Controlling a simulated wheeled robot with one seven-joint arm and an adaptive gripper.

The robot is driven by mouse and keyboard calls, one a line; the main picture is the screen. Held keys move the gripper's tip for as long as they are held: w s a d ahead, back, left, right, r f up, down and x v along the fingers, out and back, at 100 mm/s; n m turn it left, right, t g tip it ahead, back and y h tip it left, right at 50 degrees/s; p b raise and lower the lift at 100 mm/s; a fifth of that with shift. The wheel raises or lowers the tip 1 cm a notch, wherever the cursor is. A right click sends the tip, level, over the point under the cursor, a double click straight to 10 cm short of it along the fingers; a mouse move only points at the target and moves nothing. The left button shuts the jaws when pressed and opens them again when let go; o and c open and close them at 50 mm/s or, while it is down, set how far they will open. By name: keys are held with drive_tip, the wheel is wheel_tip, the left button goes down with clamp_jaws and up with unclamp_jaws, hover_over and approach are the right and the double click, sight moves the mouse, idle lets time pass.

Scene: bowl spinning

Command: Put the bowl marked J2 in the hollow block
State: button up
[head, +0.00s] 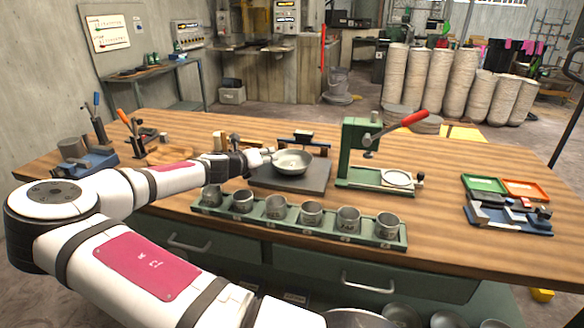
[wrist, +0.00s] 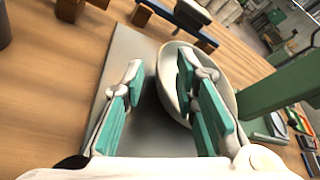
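A shallow metal bowl (head: 292,162) sits on or just above a dark grey slab (head: 262,182) in the middle of the bench. I cannot read a J2 mark on it. My gripper (head: 268,154) is at the bowl's left side in the head view. In the wrist view my gripper (wrist: 161,62) is open, its teal-padded fingers apart. The bowl (wrist: 170,75) lies at the right finger, which overlaps its opening and hides part of it. The bowl's left rim lies between the fingers. I cannot tell whether they touch it. I cannot identify the hollow block for certain.
A green rack (head: 233,211) with several metal cups stands in front of the slab. A green press (head: 355,150) with a red lever is to the right. Green and orange trays (head: 483,184) lie at the far right. Bare bench lies between press and trays.

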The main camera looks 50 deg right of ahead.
sight(292, 164)
drive_tip(key=x, duration=0.4)
drive_tip(key=shift+d, duration=0.1)
drive_tip(key=shift+c, duration=0.3)
clamp_jaws()
